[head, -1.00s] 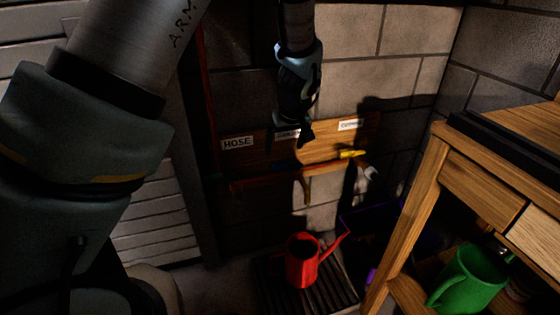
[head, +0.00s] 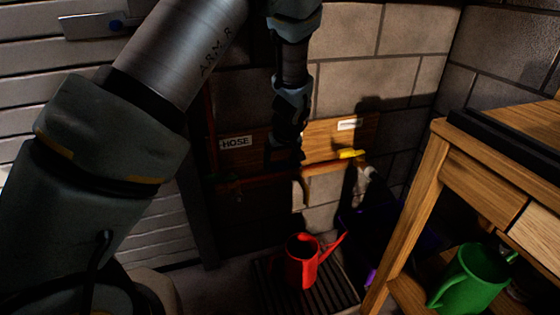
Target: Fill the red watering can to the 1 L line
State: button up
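The red watering can (head: 302,268) stands upright on a dark slatted grate on the floor, its spout pointing up and right. Its inside is dark, and I cannot make out a water level or a 1 L line. My gripper (head: 285,155) points down in front of the wall board, above the can and apart from it. Its fingers are dark and blurred against the shadow, so I cannot tell if they are open. A pipe with a yellow handle (head: 350,154) runs along the wall, with a brown downward spout (head: 304,186) above the can.
A label reading HOSE (head: 236,142) is on the wooden board, with a white label (head: 349,124) further right. A wooden workbench (head: 421,200) stands at the right, with a green can (head: 470,279) on its lower shelf. The slatted grate (head: 335,291) lies under the red can.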

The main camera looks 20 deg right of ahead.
grip_shut()
dwell(0.5)
